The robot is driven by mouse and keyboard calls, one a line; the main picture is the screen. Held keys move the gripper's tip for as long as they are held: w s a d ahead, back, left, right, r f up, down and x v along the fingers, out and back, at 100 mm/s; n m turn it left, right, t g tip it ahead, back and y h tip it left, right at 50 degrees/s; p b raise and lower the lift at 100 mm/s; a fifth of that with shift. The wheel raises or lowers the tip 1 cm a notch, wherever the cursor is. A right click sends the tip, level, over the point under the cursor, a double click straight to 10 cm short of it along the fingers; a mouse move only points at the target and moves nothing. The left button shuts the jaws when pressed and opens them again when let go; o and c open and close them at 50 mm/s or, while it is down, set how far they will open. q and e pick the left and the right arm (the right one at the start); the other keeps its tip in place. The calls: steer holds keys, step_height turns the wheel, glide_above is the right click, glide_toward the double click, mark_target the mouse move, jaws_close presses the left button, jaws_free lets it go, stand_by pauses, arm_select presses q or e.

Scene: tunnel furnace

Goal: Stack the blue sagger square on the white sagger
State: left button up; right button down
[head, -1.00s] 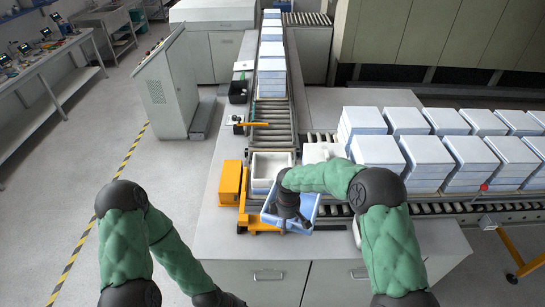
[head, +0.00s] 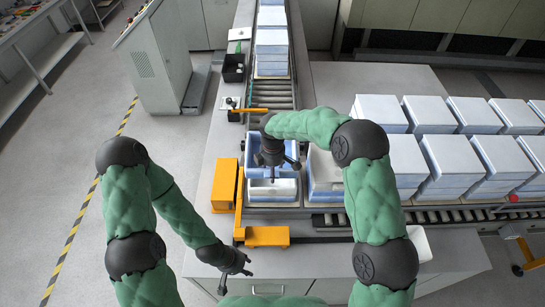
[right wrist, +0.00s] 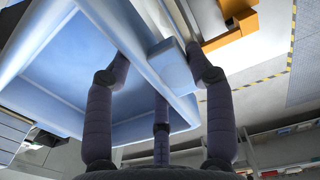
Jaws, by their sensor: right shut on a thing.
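The blue sagger square (head: 255,168) is an open light-blue square frame in the head view. My right gripper (head: 281,167) comes from above and is shut on its near wall. In the right wrist view the fingers straddle the blue wall (right wrist: 160,70), which has a raised block on it. The white sagger (head: 270,192) sits at the end of the roller line, just in front of and below the blue one in the picture. Its upper part is hidden, and I cannot tell whether they touch. My left gripper (head: 236,272) is empty, fingers spread, low over the counter's front.
An orange box (head: 224,185) and an orange bracket (head: 262,236) stand left and in front of the white sagger. Stacked white-topped blue saggers (head: 452,160) fill the right conveyor; one stack (head: 324,172) stands close right. The grey counter (head: 225,120) is partly clear.

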arm_select(q)
steer(key=shift+s, duration=0.1)
steer(key=shift+f+b, duration=0.9)
steer(key=shift+b, duration=0.05)
arm_select(e)
steer(key=shift+f, duration=1.9)
arm_select(q)
steer(key=shift+f, duration=0.1)
arm_select(e)
steer(key=shift+d, duration=0.1)
arm_select(q)
steer(key=shift+f+b, duration=1)
steer(key=shift+b, duration=0.1)
arm_select(e)
steer(key=shift+f, duration=1.35)
arm_select(q)
steer(key=shift+f+b, duration=0.35)
arm_select(e)
steer(key=shift+f, duration=0.4)
steer(key=shift+c, duration=2)
jaws_free()
steer(key=shift+o, duration=0.2)
steer(key=shift+s, duration=0.1)
